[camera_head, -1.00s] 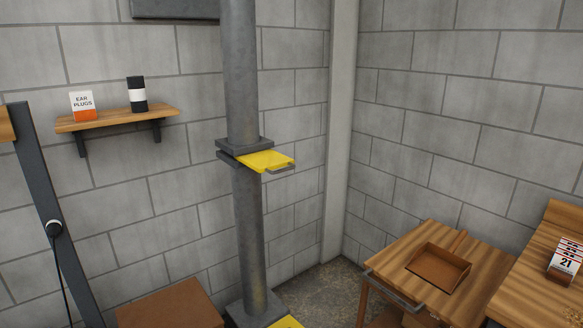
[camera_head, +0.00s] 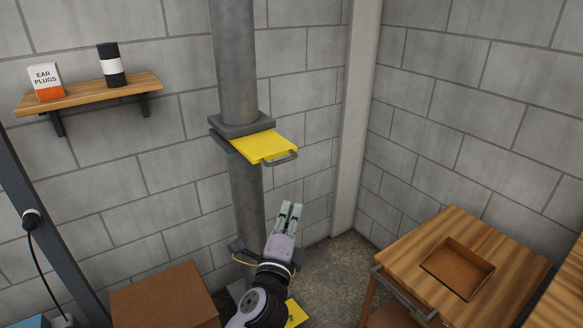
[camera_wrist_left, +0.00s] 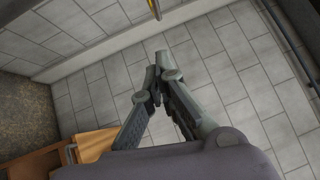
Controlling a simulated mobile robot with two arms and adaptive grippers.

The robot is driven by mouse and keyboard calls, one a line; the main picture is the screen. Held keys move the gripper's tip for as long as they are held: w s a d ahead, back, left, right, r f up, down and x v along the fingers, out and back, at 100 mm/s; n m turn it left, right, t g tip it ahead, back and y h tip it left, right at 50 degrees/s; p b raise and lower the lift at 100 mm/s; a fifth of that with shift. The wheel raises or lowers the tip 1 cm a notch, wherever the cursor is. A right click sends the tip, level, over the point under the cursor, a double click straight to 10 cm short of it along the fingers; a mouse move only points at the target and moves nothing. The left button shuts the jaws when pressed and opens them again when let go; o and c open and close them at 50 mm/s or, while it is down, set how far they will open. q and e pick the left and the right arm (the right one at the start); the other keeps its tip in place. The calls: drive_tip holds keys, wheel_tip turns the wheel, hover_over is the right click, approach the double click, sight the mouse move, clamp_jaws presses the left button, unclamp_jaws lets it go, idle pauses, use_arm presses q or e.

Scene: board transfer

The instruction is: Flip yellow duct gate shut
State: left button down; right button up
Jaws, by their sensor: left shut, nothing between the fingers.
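The yellow duct gate (camera_head: 264,147) is a flat plate with a grey handle (camera_head: 281,159) at its right end. It sticks out to the right from a flanged collar (camera_head: 241,125) on the grey vertical duct (camera_head: 235,65). My left gripper (camera_head: 291,207) is below the gate and a little to its right, fingers pointing up, apart from it. It is shut and empty. The left wrist view shows its fingers (camera_wrist_left: 158,72) meeting at the tips, with a small yellow piece (camera_wrist_left: 154,8) at the top edge. My right gripper is not in view.
A wall shelf (camera_head: 90,97) at the left holds an ear plugs box (camera_head: 46,81) and a dark cylinder (camera_head: 111,65). A brown box (camera_head: 165,298) stands at the lower left. A wooden table (camera_head: 492,247) with a brown tray (camera_head: 457,268) stands at the right.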

use_arm(q)
drive_tip(key=a+p+x, duration=0.2)
drive_tip(key=x, duration=1)
drive_tip(key=shift+w+a+r, duration=0.15)
drive_tip(key=shift+w+a, duration=0.15)
drive_tip(key=shift+w, duration=0.3)
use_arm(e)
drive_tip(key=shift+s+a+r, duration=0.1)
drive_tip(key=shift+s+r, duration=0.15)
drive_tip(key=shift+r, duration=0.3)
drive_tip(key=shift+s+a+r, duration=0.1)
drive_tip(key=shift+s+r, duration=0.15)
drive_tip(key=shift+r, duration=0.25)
